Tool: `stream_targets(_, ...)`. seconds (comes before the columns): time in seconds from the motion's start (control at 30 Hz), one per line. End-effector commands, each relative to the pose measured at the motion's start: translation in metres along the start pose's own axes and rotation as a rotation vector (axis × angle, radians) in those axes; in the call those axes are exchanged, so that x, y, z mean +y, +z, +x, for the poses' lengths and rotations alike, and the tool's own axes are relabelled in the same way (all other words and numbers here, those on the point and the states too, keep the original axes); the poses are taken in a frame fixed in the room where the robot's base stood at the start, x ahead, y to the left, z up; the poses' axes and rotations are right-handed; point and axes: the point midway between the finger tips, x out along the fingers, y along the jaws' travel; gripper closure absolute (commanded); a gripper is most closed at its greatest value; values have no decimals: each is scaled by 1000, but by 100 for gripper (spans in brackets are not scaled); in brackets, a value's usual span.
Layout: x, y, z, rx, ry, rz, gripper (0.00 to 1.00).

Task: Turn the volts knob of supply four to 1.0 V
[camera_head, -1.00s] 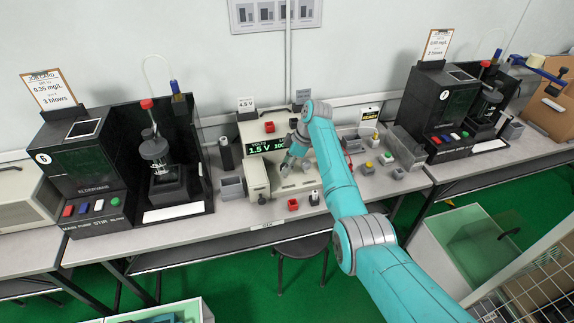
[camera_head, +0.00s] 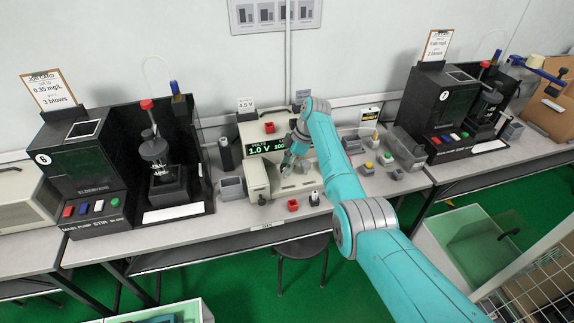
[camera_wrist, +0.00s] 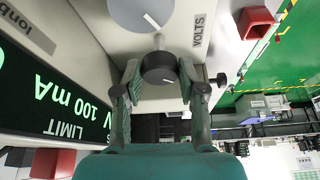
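The supply (camera_head: 257,185) is a cream bench unit in the middle of the table. Its green display (camera_head: 265,147) reads 1.0 V and 100; in the wrist view the display (camera_wrist: 55,105) shows LIMIT and 100 mA upside down. My gripper (camera_head: 290,163) is at the supply's front, partly hidden by my arm in the head view. In the wrist view my gripper (camera_wrist: 158,75) has its fingers on both sides of a dark round knob (camera_wrist: 158,68) with a white mark, and they appear to touch it. The VOLTS label (camera_wrist: 199,30) is beside it.
A grey dial with a white pointer (camera_wrist: 140,14) sits close beyond the fingers. A red open box (camera_wrist: 256,22) is at the right. Black tester stations (camera_head: 85,165) and (camera_head: 440,115) flank the supply.

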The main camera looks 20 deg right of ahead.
Motion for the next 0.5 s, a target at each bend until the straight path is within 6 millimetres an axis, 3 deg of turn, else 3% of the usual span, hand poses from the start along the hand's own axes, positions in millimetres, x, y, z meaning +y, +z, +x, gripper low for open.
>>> stream_targets(0.03, 0, 0, 0, 0, 0, 0, 44)
stream_targets(0.07, 0, 0, 0, 0, 0, 0, 36)
stream_targets(0.5, 1, 0, -9, 0, 3, 0, 36)
